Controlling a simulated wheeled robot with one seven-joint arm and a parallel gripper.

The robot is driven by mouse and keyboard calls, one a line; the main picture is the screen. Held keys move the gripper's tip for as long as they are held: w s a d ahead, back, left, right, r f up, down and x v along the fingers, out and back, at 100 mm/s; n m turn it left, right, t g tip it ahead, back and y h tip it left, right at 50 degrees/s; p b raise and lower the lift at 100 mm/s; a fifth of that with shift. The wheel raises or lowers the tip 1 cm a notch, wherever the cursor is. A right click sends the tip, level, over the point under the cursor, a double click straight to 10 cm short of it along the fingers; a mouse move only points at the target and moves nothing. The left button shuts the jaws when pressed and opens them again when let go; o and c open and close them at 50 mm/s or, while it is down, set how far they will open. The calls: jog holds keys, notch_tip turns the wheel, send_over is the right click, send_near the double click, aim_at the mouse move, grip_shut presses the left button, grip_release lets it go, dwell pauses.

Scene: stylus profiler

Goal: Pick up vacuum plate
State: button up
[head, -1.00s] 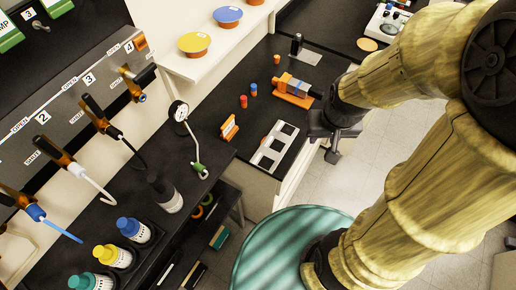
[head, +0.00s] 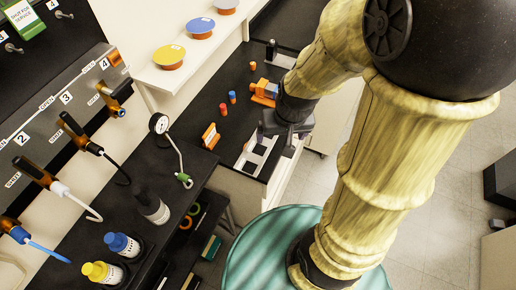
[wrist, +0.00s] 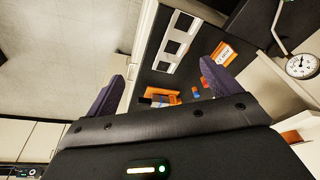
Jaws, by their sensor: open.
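A white rectangular plate with several dark square windows (head: 246,166) lies flat on the black bench top; it also shows in the wrist view (wrist: 169,55). No label shows whether it is the vacuum plate. My gripper (head: 287,128) is over the bench's right edge in the head view and hides part of the plate. In the wrist view my gripper (wrist: 162,84) has its two dark fingers wide apart with nothing between them. The plate lies beyond the fingertips there, apart from them.
An orange-and-blue fixture (head: 264,91), an orange labelled block (head: 210,137) and small red and blue pegs stand near the plate. A pressure gauge (head: 159,123) rises at left. Round coloured pucks sit on a white shelf (head: 157,77). Bottles (head: 122,245) stand at lower left.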

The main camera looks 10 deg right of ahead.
jog(key=shift+o, duration=0.8)
jog(key=w+a+f+m+p, duration=0.2)
jog(key=w+a, duration=0.1)
jog(key=w, duration=0.3)
jog(key=shift+w+m+p, duration=0.2)
jog(key=shift+m+p, duration=0.1)
jog(key=shift+m, duration=0.1)
jog(key=w+f+m+t+h+p, duration=0.1)
jog(key=w+f+m+h+p, duration=0.2)
jog(key=w+f, duration=0.2)
jog(key=shift+w+a+f+m, duration=0.2)
jog(key=shift+w+f+m, duration=0.2)
jog(key=shift+w, duration=0.65)
jog(key=b+x, duration=0.5)
jog(key=x, duration=0.7)
jog(key=shift+w, duration=0.1)
